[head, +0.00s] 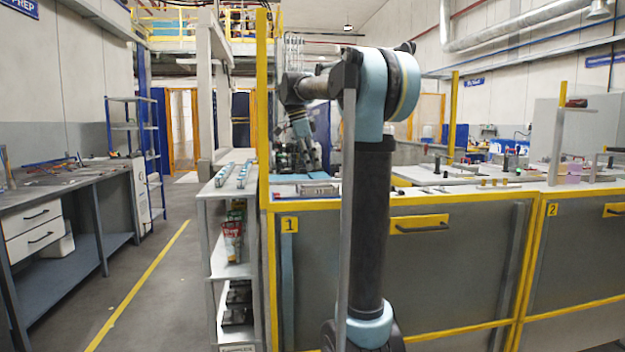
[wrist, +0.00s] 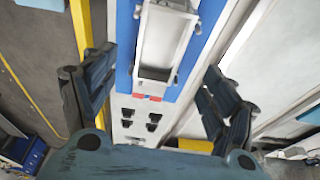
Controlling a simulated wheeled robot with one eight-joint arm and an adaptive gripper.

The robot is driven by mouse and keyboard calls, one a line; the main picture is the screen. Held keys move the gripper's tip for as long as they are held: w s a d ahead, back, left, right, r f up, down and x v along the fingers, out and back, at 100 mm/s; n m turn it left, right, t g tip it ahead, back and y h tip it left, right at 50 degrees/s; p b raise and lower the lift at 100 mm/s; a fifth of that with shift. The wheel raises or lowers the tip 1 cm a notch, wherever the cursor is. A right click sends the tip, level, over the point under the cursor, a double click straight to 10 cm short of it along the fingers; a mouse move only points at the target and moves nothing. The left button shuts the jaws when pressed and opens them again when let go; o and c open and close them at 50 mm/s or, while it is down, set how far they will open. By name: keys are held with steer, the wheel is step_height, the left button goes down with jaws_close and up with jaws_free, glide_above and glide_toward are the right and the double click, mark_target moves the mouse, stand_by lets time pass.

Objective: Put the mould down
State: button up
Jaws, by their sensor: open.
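The mould, a silver-grey metal channel (wrist: 168,38), lies on a blue mat (wrist: 126,45) in the wrist view. In the head view a small grey metal piece (head: 318,190), which looks like it, sits on the bench behind bay 1. My gripper (wrist: 158,78) is open, with its dark fingers spread wide to either side of the mould's near end and nothing held between them. The gap between gripper and mould is hard to judge.
A yellow post (head: 262,100) stands close left of the gripper. A grey shelf unit (head: 203,195) stands left of the bench. A pale plate with dark slots (wrist: 138,120) lies at the mould's near end. Other pieces lie on the bench to the right.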

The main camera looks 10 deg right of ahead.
steer(key=shift+v, duration=1.85)
